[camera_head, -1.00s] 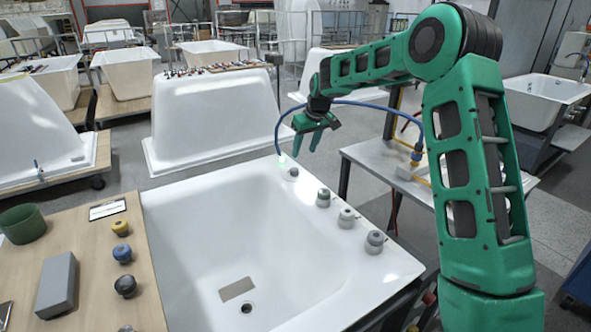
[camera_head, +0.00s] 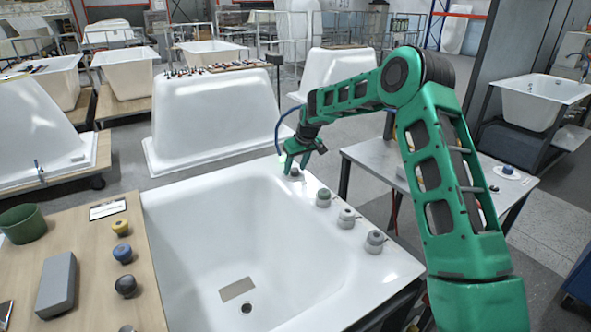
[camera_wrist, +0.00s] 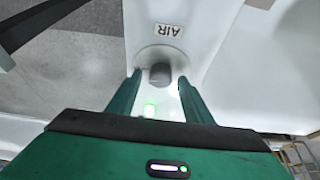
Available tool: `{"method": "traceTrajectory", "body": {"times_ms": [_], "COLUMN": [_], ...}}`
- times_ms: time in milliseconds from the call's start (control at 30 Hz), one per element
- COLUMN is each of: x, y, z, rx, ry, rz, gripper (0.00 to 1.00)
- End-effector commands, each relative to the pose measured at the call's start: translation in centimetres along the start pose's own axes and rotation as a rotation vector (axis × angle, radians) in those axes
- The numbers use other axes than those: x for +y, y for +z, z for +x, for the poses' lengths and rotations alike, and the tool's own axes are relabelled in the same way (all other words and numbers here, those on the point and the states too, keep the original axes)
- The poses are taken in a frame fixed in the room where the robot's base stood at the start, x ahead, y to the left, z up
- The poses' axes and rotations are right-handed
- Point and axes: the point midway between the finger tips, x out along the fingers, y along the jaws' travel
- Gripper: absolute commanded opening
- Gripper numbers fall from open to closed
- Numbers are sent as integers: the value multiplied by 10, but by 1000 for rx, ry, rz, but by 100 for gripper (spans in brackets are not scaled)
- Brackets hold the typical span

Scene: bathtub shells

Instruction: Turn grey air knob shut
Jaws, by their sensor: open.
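The grey air knob (camera_wrist: 160,73) sits on a round pale base on the tub rim, and an upside-down "AIR" label (camera_wrist: 168,30) is beside it in the wrist view. In the head view, the air knob (camera_head: 295,174) is the farthest in a row on the rim of the white bathtub (camera_head: 200,262). My gripper (camera_head: 293,164) points down at it from just above. In the wrist view, my gripper (camera_wrist: 159,82) is open, with one green finger on each side of the knob. I cannot tell whether either finger touches it.
A wooden board (camera_head: 90,290) at left bears yellow, blue and black knobs, a grey block (camera_head: 57,283) and a green cup (camera_head: 21,223). A grey side table (camera_head: 370,165) stands behind the rim.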

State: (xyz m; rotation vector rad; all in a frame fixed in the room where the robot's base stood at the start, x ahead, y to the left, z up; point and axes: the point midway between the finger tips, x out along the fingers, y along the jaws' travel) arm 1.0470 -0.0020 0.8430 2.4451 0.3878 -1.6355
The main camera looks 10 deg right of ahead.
Motion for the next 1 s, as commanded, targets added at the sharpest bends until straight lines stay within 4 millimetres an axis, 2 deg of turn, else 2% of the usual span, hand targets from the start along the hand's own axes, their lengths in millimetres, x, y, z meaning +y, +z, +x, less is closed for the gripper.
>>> {"method": "traceTrajectory", "body": {"times_ms": [267,300,467,767,1000], "x": [0,0,0,4,5], "y": [0,0,0,1,1], "z": [2,2,2,2,2], "rx": [0,0,0,0,-1], "ry": [0,0,0,-6,-48], "rz": [0,1,1,-16,-117], "gripper": [46,44,6,5,5]}}
